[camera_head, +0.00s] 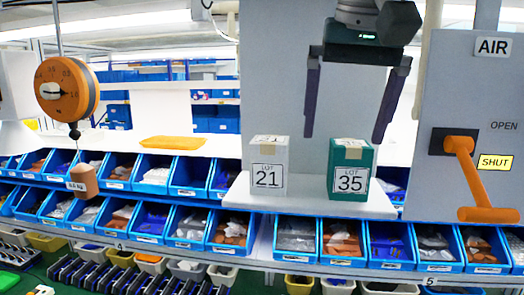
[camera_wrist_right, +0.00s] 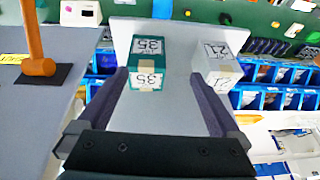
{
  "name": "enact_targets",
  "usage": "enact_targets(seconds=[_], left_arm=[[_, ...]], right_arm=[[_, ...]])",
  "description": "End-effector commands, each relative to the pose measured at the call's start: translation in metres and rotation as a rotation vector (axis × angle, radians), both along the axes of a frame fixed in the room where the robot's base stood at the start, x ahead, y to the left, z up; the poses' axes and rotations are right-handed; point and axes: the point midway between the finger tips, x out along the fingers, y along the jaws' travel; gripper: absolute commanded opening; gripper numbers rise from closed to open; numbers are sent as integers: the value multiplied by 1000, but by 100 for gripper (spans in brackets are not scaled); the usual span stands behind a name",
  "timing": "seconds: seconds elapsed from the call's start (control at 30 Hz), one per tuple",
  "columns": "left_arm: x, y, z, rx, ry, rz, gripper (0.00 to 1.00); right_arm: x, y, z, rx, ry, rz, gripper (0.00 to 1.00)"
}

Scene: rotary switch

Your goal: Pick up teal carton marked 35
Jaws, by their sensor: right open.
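The teal carton marked 35 (camera_head: 350,158) stands upright on a white shelf (camera_head: 307,204), with a tan tape strip on its top. It also shows in the right wrist view (camera_wrist_right: 149,75), between the fingers and closer to the left one in that picture. My right gripper (camera_head: 343,137) is open and empty, pointing down at the teal carton. In the head view its fingertips are near the height of the carton's top, one over the gap between the cartons, the other by the carton's right edge. I cannot tell whether that finger touches it. My left gripper is not in view.
A white carton marked 21 (camera_head: 269,160) stands left of the teal one, with a narrow gap between. An orange lever (camera_head: 464,170) sticks out from a grey panel at the right. An orange dial device (camera_head: 67,88) hangs at the left. Blue bins line the rack below.

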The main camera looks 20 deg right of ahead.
Motion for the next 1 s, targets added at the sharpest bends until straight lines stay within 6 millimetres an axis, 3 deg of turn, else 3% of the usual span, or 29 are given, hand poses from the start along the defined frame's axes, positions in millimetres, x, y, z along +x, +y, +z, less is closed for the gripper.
enact_targets(seconds=[0.17, 0.73, 1.0], left_arm=[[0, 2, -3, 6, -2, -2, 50], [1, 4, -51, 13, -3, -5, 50], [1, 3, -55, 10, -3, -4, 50]], right_arm=[[0, -18, 3, -60, 6, -19, 100], [25, -35, -75, -57, 8, -19, 100], [30, -38, -84, -57, 6, -16, 100]])
